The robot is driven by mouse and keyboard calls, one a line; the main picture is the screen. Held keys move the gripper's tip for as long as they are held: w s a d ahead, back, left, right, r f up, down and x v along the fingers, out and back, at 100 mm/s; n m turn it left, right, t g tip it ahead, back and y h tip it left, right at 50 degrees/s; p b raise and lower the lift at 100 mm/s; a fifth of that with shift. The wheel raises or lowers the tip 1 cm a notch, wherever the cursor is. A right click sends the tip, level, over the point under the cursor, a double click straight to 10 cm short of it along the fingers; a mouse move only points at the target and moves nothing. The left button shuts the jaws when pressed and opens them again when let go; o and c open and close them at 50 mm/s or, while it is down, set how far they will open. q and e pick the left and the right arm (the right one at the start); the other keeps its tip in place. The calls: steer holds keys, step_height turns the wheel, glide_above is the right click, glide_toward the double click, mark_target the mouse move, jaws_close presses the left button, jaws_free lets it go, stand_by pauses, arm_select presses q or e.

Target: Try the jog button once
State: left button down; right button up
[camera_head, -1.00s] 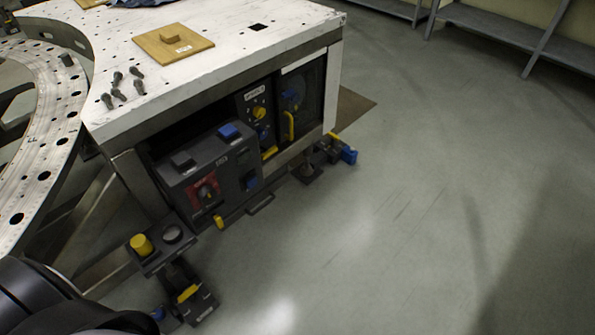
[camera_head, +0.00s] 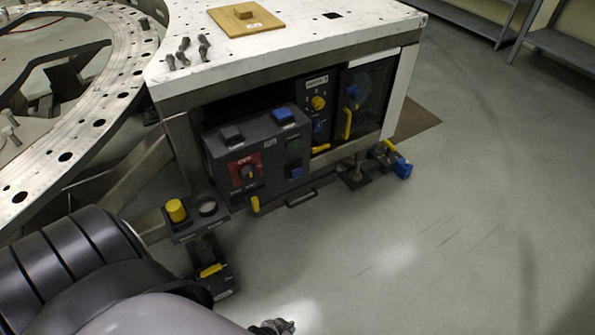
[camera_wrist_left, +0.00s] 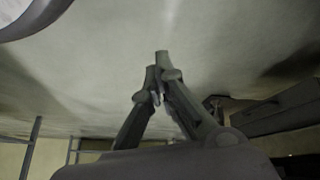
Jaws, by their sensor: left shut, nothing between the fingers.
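A dark control box (camera_head: 260,150) sits in the side of the white-topped bench. It carries a black button (camera_head: 231,134), a blue button (camera_head: 284,116) and a red panel with a rotary knob (camera_head: 245,172). A yellow button (camera_head: 175,210) stands on a small bracket at the bench's lower left. The labels are too small to tell which one is the jog button. My left gripper (camera_head: 273,326) shows only its tip at the bottom edge, below and apart from the controls. In the left wrist view its fingers (camera_wrist_left: 158,72) meet, shut and empty, over the floor. My right gripper is not seen.
A wooden board (camera_head: 235,23) and several dark bolts (camera_head: 184,47) lie on the bench top. A perforated curved plate (camera_head: 116,103) stands at the left. A blue and yellow part (camera_head: 398,165) sits low by the bench. The floor (camera_head: 450,240) at right is clear.

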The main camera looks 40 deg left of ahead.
mark_target(296, 172)
arm_select(q)
steer(key=w+a+r+n+t+y+b, duration=0.1)
steer(key=w+r+n+t+b, duration=0.2)
steer(key=w, duration=0.8)
steer(key=w+a+r+n+t+b, duration=0.15)
steer(key=w+r+t+b, duration=0.35)
steer(key=w, duration=0.6)
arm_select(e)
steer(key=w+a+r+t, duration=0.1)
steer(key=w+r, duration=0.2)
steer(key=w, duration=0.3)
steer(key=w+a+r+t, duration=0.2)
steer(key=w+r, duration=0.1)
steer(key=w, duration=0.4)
arm_select(q)
steer(key=w+a+r+n+t+y+b, duration=0.1)
steer(key=w+a+r+n+y+b, duration=0.2)
steer(key=r, duration=0.5)
steer(key=w+a+r+n+t+y+b, duration=0.2)
steer(key=w+a+r+n+y+b, duration=0.2)
steer(key=w+a+r+n+b, duration=0.2)
steer(key=shift+r+b, duration=0.45)
steer(key=shift+r, duration=0.45)
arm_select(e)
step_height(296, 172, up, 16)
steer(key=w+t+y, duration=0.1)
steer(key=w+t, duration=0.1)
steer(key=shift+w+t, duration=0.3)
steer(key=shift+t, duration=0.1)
